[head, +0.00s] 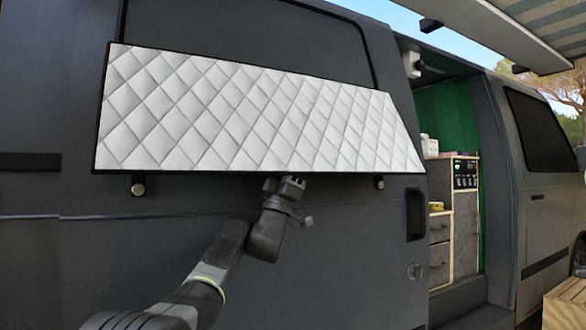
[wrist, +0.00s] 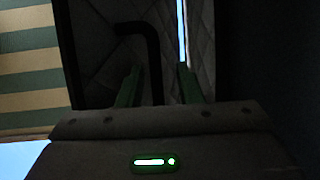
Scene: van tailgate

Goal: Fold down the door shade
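The door shade (head: 250,118) is a silver quilted panel with a dark edge. It stands out over the window area of the grey van door in the head view. My gripper (head: 284,184) is just below the middle of its lower edge, with its fingertips partly hidden there. In the dark wrist view, the two green fingers (wrist: 159,84) stand apart. A black bent bar (wrist: 153,50), like a handle, runs down between them, with no clear contact. Quilted shade surface (wrist: 201,50) shows behind the fingers, with a bright slit beside it.
Two small round knobs stick out of the door below the shade, one at left (head: 138,188) and one at right (head: 379,182). The open side doorway shows a cabinet (head: 465,225). A striped awning (head: 545,25) hangs at upper right, and a wooden crate (head: 566,303) stands at lower right.

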